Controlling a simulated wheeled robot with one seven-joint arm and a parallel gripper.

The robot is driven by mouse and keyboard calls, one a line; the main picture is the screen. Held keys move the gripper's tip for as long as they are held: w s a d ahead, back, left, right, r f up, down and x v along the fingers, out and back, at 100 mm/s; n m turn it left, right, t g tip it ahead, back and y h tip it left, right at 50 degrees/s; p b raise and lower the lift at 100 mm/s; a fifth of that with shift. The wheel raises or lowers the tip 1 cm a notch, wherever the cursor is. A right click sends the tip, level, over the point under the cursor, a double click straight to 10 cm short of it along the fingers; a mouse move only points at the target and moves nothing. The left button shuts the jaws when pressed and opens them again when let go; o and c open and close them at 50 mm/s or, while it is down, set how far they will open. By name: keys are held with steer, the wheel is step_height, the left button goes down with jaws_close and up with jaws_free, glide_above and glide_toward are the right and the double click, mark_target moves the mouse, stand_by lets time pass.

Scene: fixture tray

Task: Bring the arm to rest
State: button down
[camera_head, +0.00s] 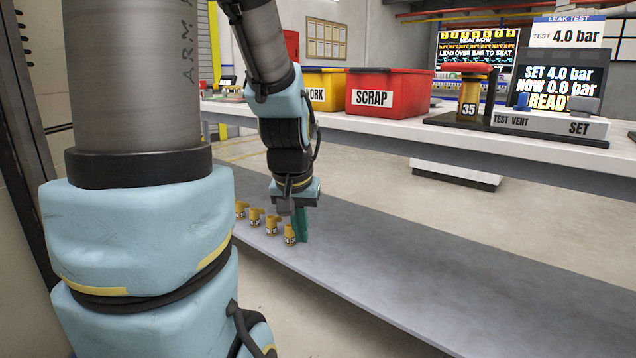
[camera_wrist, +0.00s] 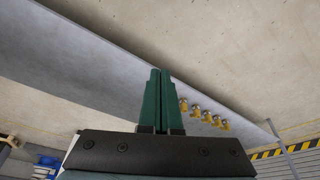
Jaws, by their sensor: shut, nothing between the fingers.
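My gripper (camera_head: 301,225) hangs over the grey bench (camera_head: 370,260) with its green fingers pointing down. In the wrist view my gripper (camera_wrist: 160,72) is shut, its two fingers together with nothing between them. A row of several small yellow-brown fittings (camera_head: 289,235) stands on the bench just left of my gripper. They also show in the wrist view as small brass-coloured fittings (camera_wrist: 196,111) to the right of the fingers. I cannot tell how far the fingertips are above the bench.
A white table (camera_head: 420,135) behind carries a red SCRAP bin (camera_head: 385,92), a yellow bin (camera_head: 325,85) marked "...WORK", and a test fixture (camera_head: 540,122) with a part marked 35 (camera_head: 469,98). A screen (camera_head: 560,88) reads SET 4.0 bar, NOW 0.0 bar, READY. The bench's right part is clear.

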steer(key=s+a+f+n+g, duration=0.1)
steer(key=s+a+f+g, duration=0.1)
steer(key=s+a+f, duration=0.3)
step_height(320, 180, up, 29)
steer(key=d+p, duration=0.1)
steer(key=p, duration=2.6)
steer(key=shift+d+y+p, duration=0.3)
steer(key=shift+s+f, duration=0.1)
steer(key=shift+f, duration=0.1)
